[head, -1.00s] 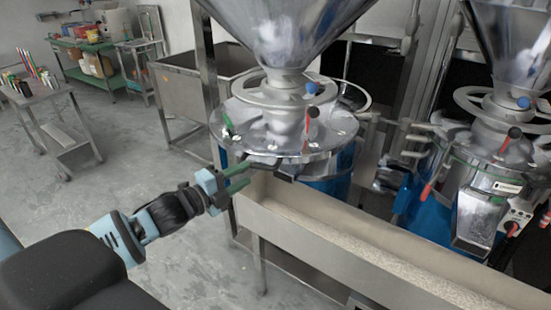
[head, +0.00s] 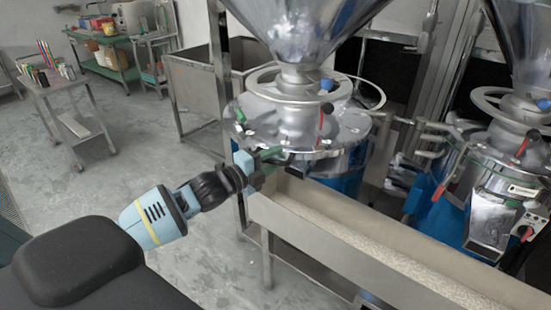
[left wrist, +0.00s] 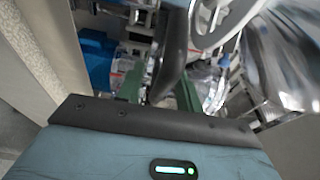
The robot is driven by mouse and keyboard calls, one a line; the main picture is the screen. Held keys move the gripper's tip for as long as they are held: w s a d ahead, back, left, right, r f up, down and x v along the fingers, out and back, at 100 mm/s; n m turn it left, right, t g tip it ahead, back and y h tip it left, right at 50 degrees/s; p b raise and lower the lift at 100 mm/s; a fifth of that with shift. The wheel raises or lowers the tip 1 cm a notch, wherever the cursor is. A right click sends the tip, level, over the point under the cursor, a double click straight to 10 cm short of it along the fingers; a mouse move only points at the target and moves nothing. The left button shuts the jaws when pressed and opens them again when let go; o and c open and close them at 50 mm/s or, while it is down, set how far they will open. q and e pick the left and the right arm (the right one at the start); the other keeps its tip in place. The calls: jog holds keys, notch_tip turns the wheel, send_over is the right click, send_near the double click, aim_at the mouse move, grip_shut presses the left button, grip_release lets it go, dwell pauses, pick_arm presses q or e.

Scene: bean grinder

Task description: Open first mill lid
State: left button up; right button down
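The nearer mill (head: 297,125) has a round silver top under a steel hopper, with a blue body below. A dark handle sticks out at its front rim; in the left wrist view the dark handle (left wrist: 173,50) runs down between my green fingers. My left gripper (head: 272,155) is at the front left rim of this mill, and its fingers also show in the left wrist view (left wrist: 158,90). They stand apart on either side of the handle, and I see no clear grip on it. The lid's edge is partly hidden by the gripper. My right gripper is not in view.
A long steel trough (head: 350,225) with pale grain lies below and right of the gripper. A second mill (head: 500,170) stands at the right. A red-handled lever (head: 322,118) rises from the nearer mill's top. The floor at left is clear up to a cart (head: 65,95).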

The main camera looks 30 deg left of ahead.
pick_arm(q)
jog(key=shift+w+d, duration=0.1)
jog(key=shift+w, duration=0.3)
grip_shut()
jog(key=shift+r, duration=0.15)
